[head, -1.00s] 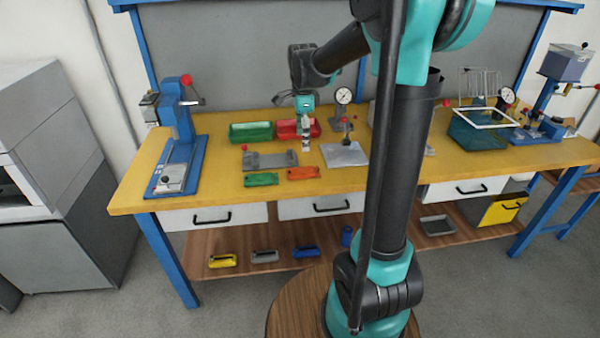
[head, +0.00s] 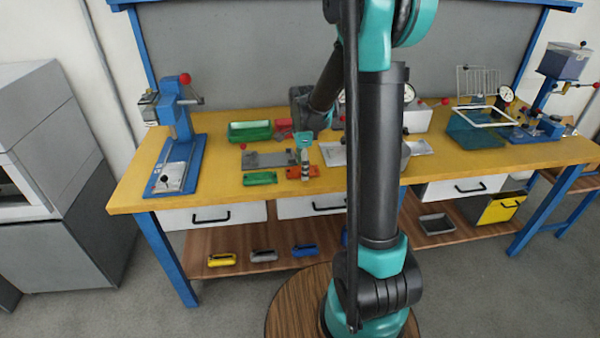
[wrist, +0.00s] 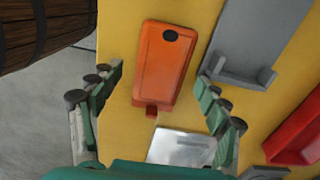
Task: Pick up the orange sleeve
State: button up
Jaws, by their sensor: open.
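The orange sleeve (head: 311,172) lies flat on the yellow bench top near its front edge, partly hidden behind my gripper in the head view. In the wrist view the orange sleeve (wrist: 163,62) shows whole, with a dark round spot near one end and a small tab at the other. My gripper (head: 304,172) is over the sleeve; in the wrist view my gripper (wrist: 162,85) is open, with one finger on each side of the sleeve and a gap to both. It holds nothing.
A green sleeve (head: 260,178) lies just left of the orange one. A grey fixture (head: 268,160) is behind them, with green (head: 250,131) and red (head: 284,126) bins further back. A metal plate (wrist: 182,147) lies close by. A blue press (head: 180,145) stands far left.

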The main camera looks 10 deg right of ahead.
jog(key=shift+c, duration=0.4)
jog(key=shift+f, duration=0.1)
jog(key=c, duration=1.2)
jog(key=shift+o, duration=0.2)
notch_tip(320, 180, up, 20)
